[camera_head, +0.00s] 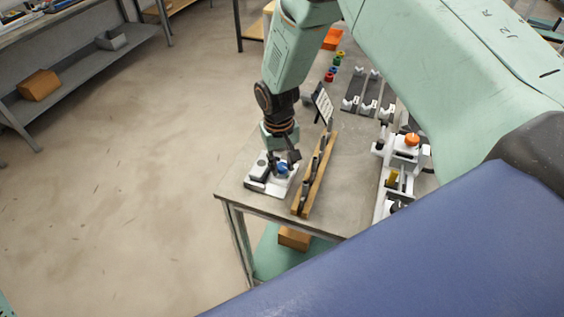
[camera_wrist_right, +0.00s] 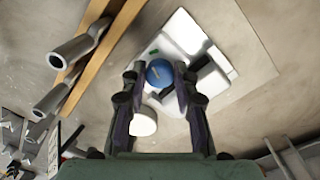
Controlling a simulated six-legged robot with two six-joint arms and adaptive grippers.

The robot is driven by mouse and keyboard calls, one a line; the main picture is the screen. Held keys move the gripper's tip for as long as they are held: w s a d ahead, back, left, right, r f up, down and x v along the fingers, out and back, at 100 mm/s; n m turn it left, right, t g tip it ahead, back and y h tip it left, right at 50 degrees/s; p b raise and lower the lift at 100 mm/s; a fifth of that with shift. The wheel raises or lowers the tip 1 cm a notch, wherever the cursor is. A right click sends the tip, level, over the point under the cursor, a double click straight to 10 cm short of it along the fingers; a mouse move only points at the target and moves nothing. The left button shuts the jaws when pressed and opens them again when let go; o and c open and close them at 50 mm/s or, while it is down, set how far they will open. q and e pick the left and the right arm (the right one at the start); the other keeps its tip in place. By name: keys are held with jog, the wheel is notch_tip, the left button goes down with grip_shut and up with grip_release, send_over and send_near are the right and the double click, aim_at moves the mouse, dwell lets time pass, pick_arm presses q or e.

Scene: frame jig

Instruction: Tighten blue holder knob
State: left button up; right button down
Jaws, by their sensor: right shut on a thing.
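The blue knob (camera_wrist_right: 159,73) sits on a white holder (camera_wrist_right: 181,32) on the table; the holder also shows near the table's front left corner in the head view (camera_head: 256,184). My right gripper (camera_wrist_right: 160,80) points down over the holder, with its two fingers on either side of the blue knob and shut on it. In the head view the right gripper (camera_head: 284,163) partly covers the blue knob (camera_head: 282,169). My left gripper is not in view.
A wooden rack (camera_head: 316,181) with grey tube-like parts stands just right of the holder. A white fixture with an orange knob (camera_head: 411,139) is further right. Small coloured parts and an orange box (camera_head: 333,39) lie toward the back. The table's left edge is close to the holder.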

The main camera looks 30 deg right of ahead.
aim_at(279, 167)
jog(key=shift+w+r, duration=0.3)
jog(key=shift+w, duration=0.1)
jog(key=c, duration=1.4)
grip_release()
jog(key=shift+o, duration=0.5)
jog(key=shift+s+f, duration=0.15)
jog(key=shift+s, duration=0.05)
notch_tip(279, 167, up, 12)
jog(key=shift+a, duration=0.3)
